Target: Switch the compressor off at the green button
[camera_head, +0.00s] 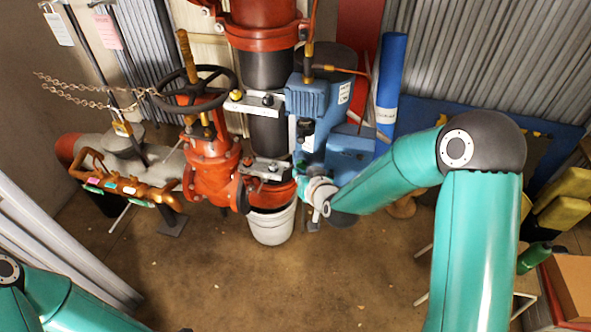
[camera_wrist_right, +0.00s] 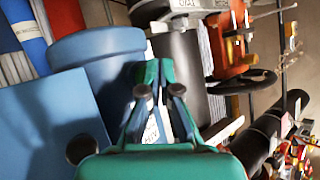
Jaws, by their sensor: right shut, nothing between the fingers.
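The blue compressor (camera_head: 318,115) stands upright beside the dark vertical riser pipe, with a boxy blue part (camera_head: 350,150) at its lower right. In the right wrist view its blue body (camera_wrist_right: 100,50) fills the left side. I cannot make out the green button in either view. My right gripper (camera_head: 301,180) is at the lower front of the compressor, small and partly hidden by its own wrist. In the right wrist view the gripper (camera_wrist_right: 160,100) is shut and empty in front of the blue body. Whether it touches the compressor cannot be told. My left gripper is out of view.
A red valve (camera_head: 211,165) with a black handwheel (camera_head: 194,88) stands left of the riser pipe. A white bucket (camera_head: 272,226) is below the pipe. A blue roll (camera_head: 391,85) stands right of the compressor. The floor (camera_head: 270,285) in front is mostly clear.

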